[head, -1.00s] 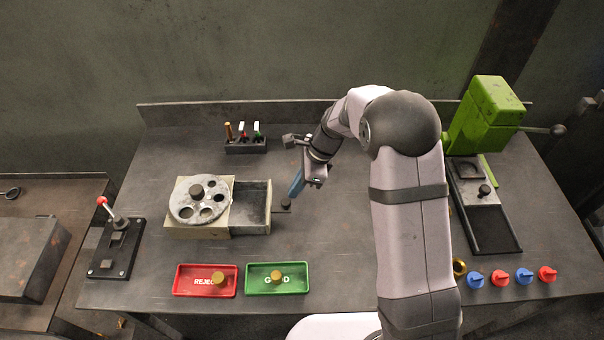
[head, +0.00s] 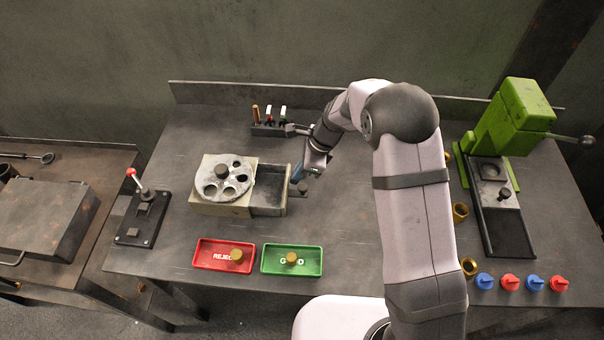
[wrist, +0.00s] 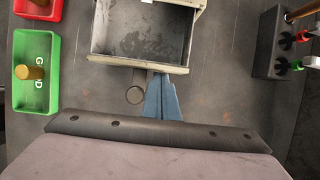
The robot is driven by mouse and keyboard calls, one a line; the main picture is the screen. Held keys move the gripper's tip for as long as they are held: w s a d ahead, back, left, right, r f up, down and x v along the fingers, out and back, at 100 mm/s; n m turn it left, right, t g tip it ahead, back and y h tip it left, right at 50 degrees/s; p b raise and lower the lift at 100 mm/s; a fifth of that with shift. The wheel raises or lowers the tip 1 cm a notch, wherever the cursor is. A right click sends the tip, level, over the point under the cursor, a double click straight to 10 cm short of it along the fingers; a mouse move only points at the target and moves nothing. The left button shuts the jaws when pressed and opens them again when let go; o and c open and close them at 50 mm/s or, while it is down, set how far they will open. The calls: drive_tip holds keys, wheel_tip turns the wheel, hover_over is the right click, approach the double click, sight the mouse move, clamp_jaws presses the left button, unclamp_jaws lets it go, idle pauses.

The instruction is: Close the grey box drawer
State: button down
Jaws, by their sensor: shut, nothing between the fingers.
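The grey box (head: 222,208) stands left of the middle of the table, with a round holed plate (head: 224,178) on top. Its drawer (head: 270,208) is open to the right and looks empty inside; the open drawer also shows at the top of the wrist view (wrist: 137,63). A dark round knob (wrist: 135,95) sits out in front of the drawer front. My gripper (head: 298,173) is shut, its blue fingers (wrist: 161,97) beside the knob. Their tips are at the drawer front; I cannot tell if they touch it.
A red tray (head: 200,256) and a green tray (head: 268,262) lie at the front. A tool holder (head: 270,130) stands behind the gripper. A lever panel (head: 128,230) is at the left and a green press (head: 520,110) at the right.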

sight(273, 183)
drive_tip(key=a+p, duration=0.1)
drive_tip(key=a, duration=0.5)
drive_tip(key=shift+a, duration=0.2)
drive_tip(key=shift+d, duration=0.6)
drive_tip(key=d, duration=0.3)
drive_tip(key=shift+w+d+r, duration=0.1)
drive_tip(key=shift+r, duration=0.25)
drive_tip(key=b+v, duration=0.2)
drive_tip(key=v, duration=0.7)
drive_tip(key=shift+r+b, duration=0.2)
drive_tip(key=shift+b, duration=0.1)
